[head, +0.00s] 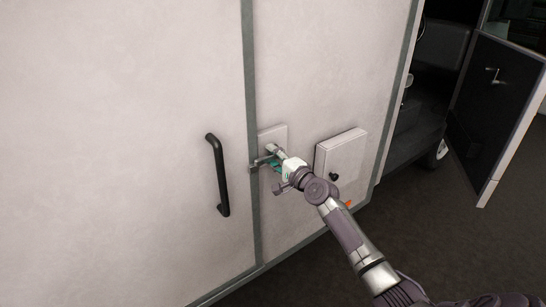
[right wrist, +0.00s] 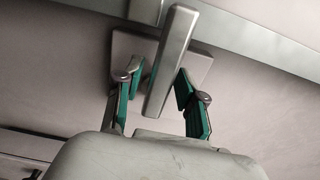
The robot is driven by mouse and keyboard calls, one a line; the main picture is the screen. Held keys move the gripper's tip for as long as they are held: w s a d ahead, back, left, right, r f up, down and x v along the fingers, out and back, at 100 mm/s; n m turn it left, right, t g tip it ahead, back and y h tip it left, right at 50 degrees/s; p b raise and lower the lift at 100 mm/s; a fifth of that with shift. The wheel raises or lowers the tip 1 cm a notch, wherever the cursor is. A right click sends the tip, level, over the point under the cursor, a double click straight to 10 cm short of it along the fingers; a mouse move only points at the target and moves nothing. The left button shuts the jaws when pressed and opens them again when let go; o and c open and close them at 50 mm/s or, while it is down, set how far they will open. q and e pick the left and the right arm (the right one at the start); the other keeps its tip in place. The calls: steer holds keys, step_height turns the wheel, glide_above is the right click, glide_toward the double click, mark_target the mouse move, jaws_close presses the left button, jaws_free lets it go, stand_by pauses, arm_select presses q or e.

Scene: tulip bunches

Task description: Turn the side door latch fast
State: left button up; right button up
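The side door is a pale panel (head: 130,110) with a black vertical pull handle (head: 217,175). Right of the grey seam, a latch plate (head: 272,135) carries a metal latch lever (right wrist: 172,60); in the head view it is partly hidden by my gripper. My right gripper (head: 273,162) is at the latch. In the right wrist view its two green-padded fingers (right wrist: 157,92) are spread, with the lever between them and a visible gap on each side. My left gripper is in neither view.
A shallow white box (head: 341,153) with a black knob (head: 334,177) sticks out of the wall close to the right of my gripper. Farther right, a dark vehicle door (head: 500,105) stands open. Dark floor (head: 420,230) lies clear below.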

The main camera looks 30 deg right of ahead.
steer(key=shift+s, duration=0.1)
steer(key=s+d, duration=0.1)
steer(key=s, duration=1.1)
steer(key=shift+w, duration=0.1)
step_height(320, 180, down, 20)
steer(key=s+n+g+h, duration=0.1)
steer(key=s+n+g, duration=0.2)
steer(key=g, duration=0.1)
steer(key=s+a+f+n+g, duration=0.2)
steer(key=s+f, duration=0.2)
steer(key=f, duration=0.3)
steer(key=s+a+f+n+g+b, duration=0.1)
steer(key=s+f, duration=0.3)
steer(key=f, duration=0.4)
steer(key=s+a+f+n+g, duration=0.2)
steer(key=s+f, duration=0.1)
steer(key=f, duration=0.4)
steer(key=s+a+f+n+g, duration=0.2)
steer(key=s+a+f+n, duration=0.2)
steer(key=s+f, duration=0.3)
steer(key=s+a+f+n+g, duration=0.3)
steer(key=s+f, duration=0.4)
steer(key=s, duration=0.9)
steer(key=s+a+f+n+g+b, duration=0.1)
steer(key=s+a+f+n+g, duration=0.2)
steer(key=s, duration=0.9)
step_height(320, 180, down, 4)
steer(key=a+n, duration=0.2)
steer(key=shift+a, duration=0.3)
